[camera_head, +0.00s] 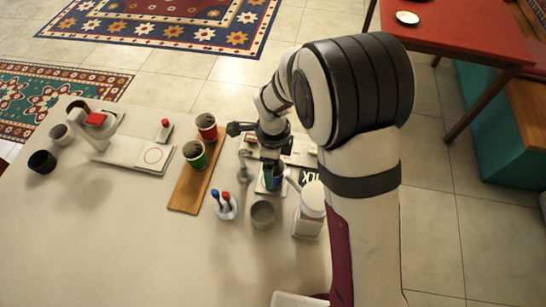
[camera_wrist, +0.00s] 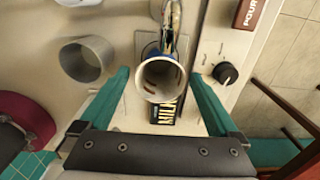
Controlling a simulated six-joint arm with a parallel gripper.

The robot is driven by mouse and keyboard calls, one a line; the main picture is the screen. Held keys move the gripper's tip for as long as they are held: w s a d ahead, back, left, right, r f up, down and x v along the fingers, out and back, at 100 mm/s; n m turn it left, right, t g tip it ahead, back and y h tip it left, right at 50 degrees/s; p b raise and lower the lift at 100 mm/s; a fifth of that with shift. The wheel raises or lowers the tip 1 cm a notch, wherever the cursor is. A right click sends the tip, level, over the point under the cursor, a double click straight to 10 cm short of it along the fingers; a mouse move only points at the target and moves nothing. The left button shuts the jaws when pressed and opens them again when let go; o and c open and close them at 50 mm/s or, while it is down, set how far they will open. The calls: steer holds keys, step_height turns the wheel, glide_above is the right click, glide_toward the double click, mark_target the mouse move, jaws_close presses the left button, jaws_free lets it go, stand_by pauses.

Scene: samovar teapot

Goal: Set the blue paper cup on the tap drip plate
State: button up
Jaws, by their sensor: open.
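The blue paper cup (camera_head: 277,181) stands near the white machine in the head view, partly hidden by my gripper. In the wrist view its pale round rim (camera_wrist: 163,80) faces me, with brownish marks inside and a bit of blue side beyond. My gripper (camera_head: 268,178) is low over the cup. Its teal fingers (camera_wrist: 160,97) are spread, one on each side of the cup, with gaps visible. A pale square plate (camera_wrist: 143,45), which looks like the drip plate, shows around the cup's lower part. I cannot tell whether the cup rests on it.
A grey cup (camera_head: 263,213) and a white jar (camera_head: 309,212) stand close by. The front table area is clear.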

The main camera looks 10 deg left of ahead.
step_height(320, 180, up, 12)
steer(key=f, duration=0.1)
steer(key=s+d+r+n, duration=0.2)
steer(key=s+d, duration=0.2)
steer(key=s+d+r+n, duration=0.2)
steer(key=s+d+n, duration=0.1)
steer(key=s+d, duration=0.1)
steer(key=s+d+r+n+y, duration=0.1)
steer(key=s+d+r+n, duration=0.1)
steer(key=s+d, duration=0.2)
steer(key=shift+s+d, duration=0.1)
steer(key=s+d+f+n, duration=0.1)
steer(key=s+d+n, duration=0.1)
steer(key=s+n, duration=0.3)
steer(key=s, duration=0.3)
steer(key=shift+s+d+y, duration=0.2)
steer(key=shift+s+y, duration=0.05)
steer(key=shift+y, duration=0.15)
